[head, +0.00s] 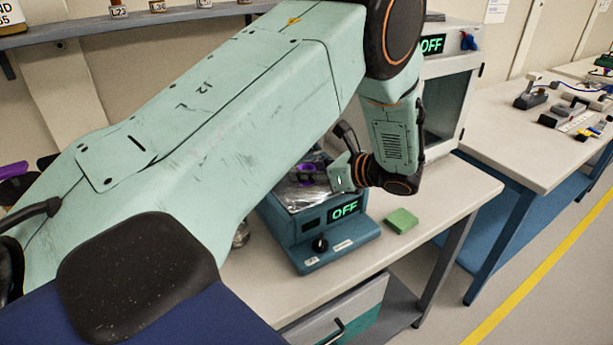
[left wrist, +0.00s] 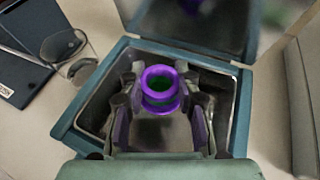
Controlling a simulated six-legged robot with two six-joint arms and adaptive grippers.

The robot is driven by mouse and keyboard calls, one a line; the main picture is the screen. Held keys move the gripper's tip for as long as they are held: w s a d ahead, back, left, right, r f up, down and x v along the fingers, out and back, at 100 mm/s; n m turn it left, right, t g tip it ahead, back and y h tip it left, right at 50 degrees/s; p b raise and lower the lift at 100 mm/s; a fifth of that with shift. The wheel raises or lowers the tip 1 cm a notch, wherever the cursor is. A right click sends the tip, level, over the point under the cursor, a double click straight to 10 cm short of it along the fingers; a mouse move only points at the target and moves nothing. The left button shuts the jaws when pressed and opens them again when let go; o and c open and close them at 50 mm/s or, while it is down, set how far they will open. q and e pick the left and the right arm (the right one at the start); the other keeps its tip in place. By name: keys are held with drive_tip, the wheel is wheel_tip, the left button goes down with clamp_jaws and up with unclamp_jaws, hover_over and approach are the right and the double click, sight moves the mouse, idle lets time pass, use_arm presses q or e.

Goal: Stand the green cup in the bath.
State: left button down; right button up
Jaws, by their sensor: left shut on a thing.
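The bath (head: 318,225) is a blue-teal box with a shiny metal basin and a green OFF display, on the bench. Its rim (left wrist: 90,93) shows in the left wrist view. My left gripper (head: 322,173) reaches into the bath's opening from above. The cup is upright within the basin's outline. I cannot tell whether its base touches the basin floor. My arm hides part of the bath in the head view. My right gripper is not in view.
A green block (head: 401,221) lies on the bench right of the bath. A cabinet (head: 445,95) with an OFF display stands behind. A second bench (head: 535,130) stands at right.

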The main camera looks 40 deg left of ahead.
sight(307, 182)
use_arm(q)
drive_tip(key=shift+w+d+f, duration=0.1)
drive_tip(key=shift+f, duration=0.65)
drive_tip(key=shift+f, duration=0.4)
drive_tip(key=shift+s+f+b, duration=0.15)
drive_tip(key=shift+s+b, duration=0.05)
drive_tip(key=shift+b, duration=0.15)
drive_tip(key=c, duration=1)
unclamp_jaws()
drive_tip(key=shift+s+f, duration=0.15)
drive_tip(key=shift+f, duration=0.05)
drive_tip(key=shift+r, duration=0.1)
